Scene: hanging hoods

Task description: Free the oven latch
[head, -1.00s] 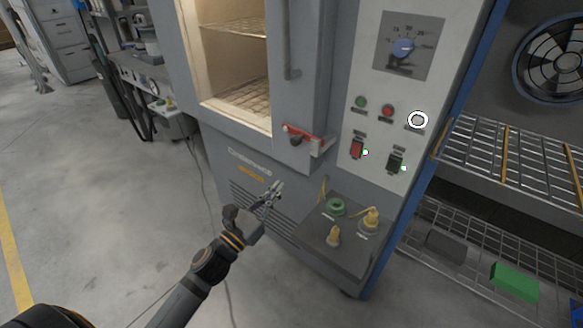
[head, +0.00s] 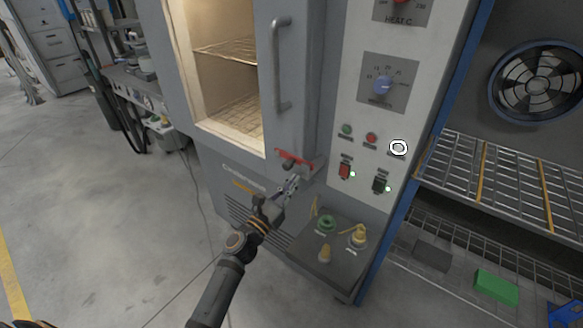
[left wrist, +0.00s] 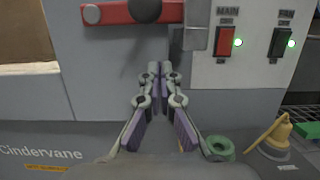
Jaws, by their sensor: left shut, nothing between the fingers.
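The oven latch has a red bar (head: 294,157) with a dark round knob, low on the grey oven door (head: 297,95). In the left wrist view the red bar (left wrist: 115,13) is at the top, beside a grey metal catch (left wrist: 196,40). My left gripper (head: 292,183) is just below the latch in the head view. In the left wrist view its fingertips (left wrist: 161,70) are together and empty, below the knob. I cannot tell whether they touch anything. My right gripper is not in view.
The control panel (head: 352,130) with lit switches is right of the latch. A grey ledge (head: 340,270) with green and yellow fittings juts out below it. A wire rack (head: 480,170) stands at the right.

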